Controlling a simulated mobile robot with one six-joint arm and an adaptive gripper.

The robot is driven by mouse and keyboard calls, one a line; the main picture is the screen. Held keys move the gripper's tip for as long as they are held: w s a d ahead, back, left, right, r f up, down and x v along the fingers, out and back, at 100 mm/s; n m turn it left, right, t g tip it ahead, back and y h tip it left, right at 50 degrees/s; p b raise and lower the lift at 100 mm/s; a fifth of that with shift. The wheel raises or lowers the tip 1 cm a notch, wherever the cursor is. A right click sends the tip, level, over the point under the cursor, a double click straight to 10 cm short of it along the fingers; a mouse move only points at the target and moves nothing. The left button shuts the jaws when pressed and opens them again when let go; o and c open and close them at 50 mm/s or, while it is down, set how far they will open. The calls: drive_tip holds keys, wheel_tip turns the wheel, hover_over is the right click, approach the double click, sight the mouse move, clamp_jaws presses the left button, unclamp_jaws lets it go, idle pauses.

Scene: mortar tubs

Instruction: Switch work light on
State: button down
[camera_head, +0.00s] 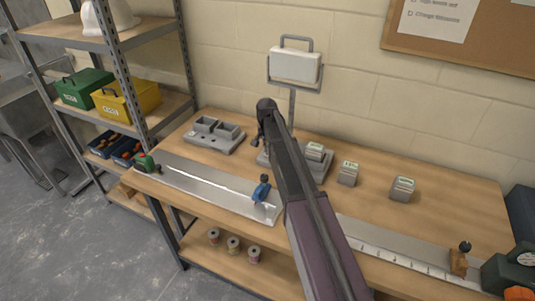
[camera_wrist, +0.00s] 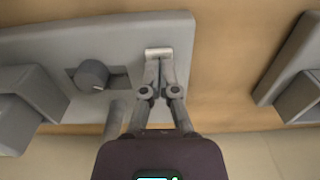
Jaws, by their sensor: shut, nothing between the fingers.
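The work light (camera_head: 295,66) is a pale rectangular panel in a grey frame with a carry handle, on a post (camera_head: 291,103) at the back of the bench. I cannot tell if it is lit. In the wrist view, a grey base plate (camera_wrist: 125,32) carries a dark round knob (camera_wrist: 92,75) in a short slot. My gripper (camera_wrist: 158,58) is shut and empty over the same plate, to the right of the knob and apart from it. A pale strip shows at its fingertips. In the head view, my gripper (camera_head: 259,141) is low over the bench, and my arm hides much of the plate.
A grey tray (camera_head: 213,135) stands left of my gripper; small labelled blocks (camera_head: 348,173) (camera_head: 402,189) stand to the right. A long metal strip (camera_head: 205,184) with a blue clamp (camera_head: 261,191) lies in front. A shelf (camera_head: 135,35) stands at left.

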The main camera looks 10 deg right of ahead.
drive_tip(key=shift+f+b, duration=0.55)
idle(0.5)
drive_tip(key=shift+r, duration=0.15)
drive_tip(key=shift+r+p, duration=3.4)
drive_tip(key=shift+p, duration=0.15)
drive_tip(key=s+n, duration=0.7)
drive_tip(key=s, duration=2.2)
drive_tip(key=shift+s+a, duration=0.15)
